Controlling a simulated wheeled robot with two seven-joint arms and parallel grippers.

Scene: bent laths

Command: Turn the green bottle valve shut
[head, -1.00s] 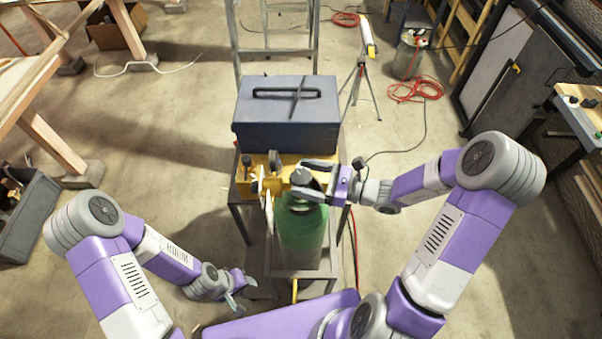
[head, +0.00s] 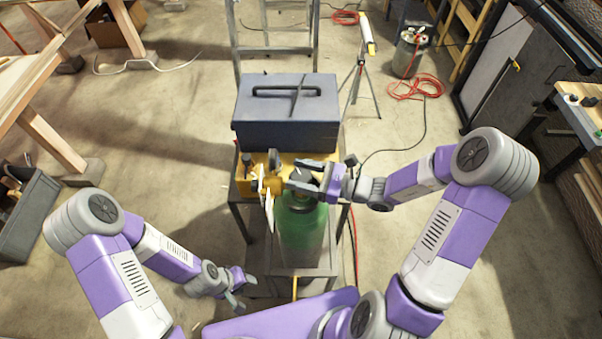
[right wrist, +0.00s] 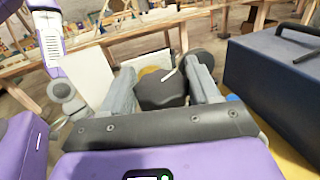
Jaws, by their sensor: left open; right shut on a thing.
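The green bottle (head: 303,238) stands upright in a metal stand in the middle of the head view. Its dark valve knob (right wrist: 160,92) sits between the two fingers of my right gripper (head: 293,174) in the right wrist view, with a small pale mark on its top. My right gripper, also in the right wrist view (right wrist: 162,75), is shut on the knob from the right side. In the head view the fingers partly hide the knob. My left gripper (head: 238,290) is open and empty, low and left of the bottle.
A dark blue toolbox (head: 287,125) stands behind the bottle, with yellow equipment (head: 262,172) in front of it. White sheets (head: 268,210) hang left of the bottle. A ladder (head: 275,40) and a tripod lamp (head: 365,60) stand farther back.

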